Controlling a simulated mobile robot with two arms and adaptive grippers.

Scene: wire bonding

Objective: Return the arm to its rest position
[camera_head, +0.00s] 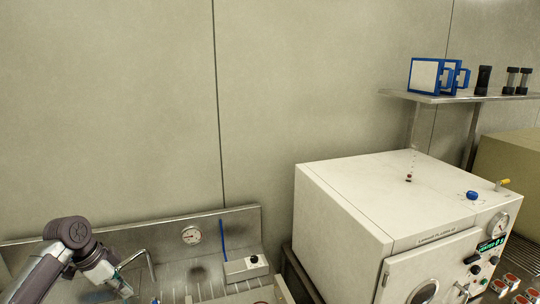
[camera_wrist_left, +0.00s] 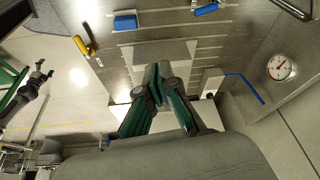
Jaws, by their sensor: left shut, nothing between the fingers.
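My left arm comes in at the lower left of the head view, in front of the steel back panel (camera_head: 120,233). My left gripper (camera_head: 122,284) points down and to the right there, partly cut by the lower edge. In the left wrist view the dark, green-sided fingers of my left gripper (camera_wrist_left: 155,82) meet at the tips, shut with nothing between them, above the steel bench (camera_wrist_left: 215,50).
A white oven-like cabinet (camera_head: 345,205) stands at the right. A shelf (camera_head: 440,98) holds blue-framed items (camera_head: 435,76). A round gauge (camera_head: 191,235), a blue rod (camera_head: 222,240) and a small box (camera_head: 245,268) are at the panel. A yellow-handled tool (camera_wrist_left: 82,45) lies on the bench.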

